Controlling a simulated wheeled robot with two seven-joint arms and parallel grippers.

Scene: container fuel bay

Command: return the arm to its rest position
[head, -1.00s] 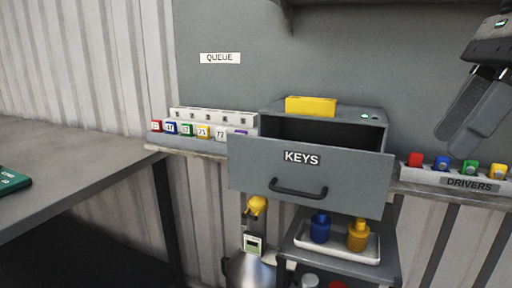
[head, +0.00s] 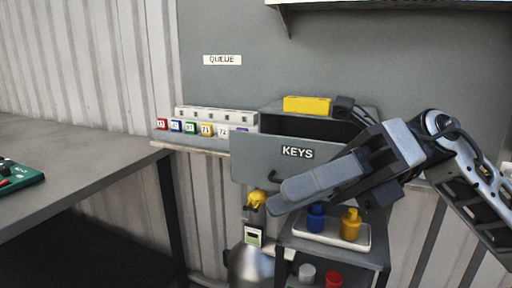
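My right arm comes in from the right side of the head view. My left gripper is not in view.
A yellow block (head: 307,105) lies on the drawer cabinet. A tray (head: 335,240) with a blue and a yellow bottle stands below the gripper. A row of numbered coloured tags (head: 190,128) is left of the drawer. The grey table (head: 75,155) at left is mostly bare.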

